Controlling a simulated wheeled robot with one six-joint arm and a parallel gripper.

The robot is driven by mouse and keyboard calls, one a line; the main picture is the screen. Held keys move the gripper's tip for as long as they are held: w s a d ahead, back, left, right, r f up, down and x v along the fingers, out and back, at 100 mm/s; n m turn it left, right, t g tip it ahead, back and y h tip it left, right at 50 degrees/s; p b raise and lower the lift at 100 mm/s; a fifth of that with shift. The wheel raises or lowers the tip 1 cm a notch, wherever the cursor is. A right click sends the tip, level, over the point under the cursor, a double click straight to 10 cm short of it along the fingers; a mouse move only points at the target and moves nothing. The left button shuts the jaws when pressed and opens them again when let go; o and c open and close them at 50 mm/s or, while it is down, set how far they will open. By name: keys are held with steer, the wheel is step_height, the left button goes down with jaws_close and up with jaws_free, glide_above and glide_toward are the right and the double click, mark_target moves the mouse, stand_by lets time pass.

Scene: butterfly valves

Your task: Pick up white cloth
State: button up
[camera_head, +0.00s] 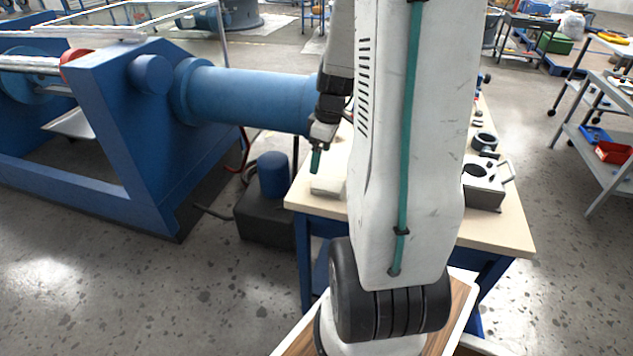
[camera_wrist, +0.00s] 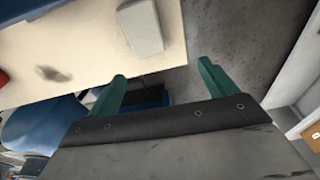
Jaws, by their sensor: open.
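The white cloth (camera_wrist: 141,27) lies as a pale, folded, block-like pad on the beige tabletop near its edge in the wrist view. In the head view the cloth (camera_head: 327,182) shows at the table's left front corner, partly hidden by my arm. My gripper (camera_wrist: 162,72) has two green fingers spread apart with nothing between them. The cloth is beyond the fingertips and not touched. In the head view my gripper (camera_head: 316,160) appears just above and left of the cloth, with only one finger clearly visible.
The beige workbench (camera_head: 500,228) carries a grey metal valve body (camera_head: 484,190) and a dark ring part (camera_head: 484,141) on its right. A large blue machine (camera_head: 120,120) with a thick pipe stands at the left. A dark smudge (camera_wrist: 53,74) marks the tabletop.

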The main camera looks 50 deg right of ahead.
mark_target(328, 183)
steer(key=d+f, duration=0.1)
steer(key=f, duration=0.1)
steer(key=s+d+f, duration=0.1)
steer(key=d, duration=0.1)
steer(key=shift+s+d+f, duration=0.1)
steer(key=shift+d+f, duration=0.1)
steer(key=shift+f, duration=0.15)
steer(key=f, duration=0.7)
steer(key=shift+w+a, duration=0.2)
steer(key=shift+a, duration=0.15)
steer(key=c, duration=1.1)
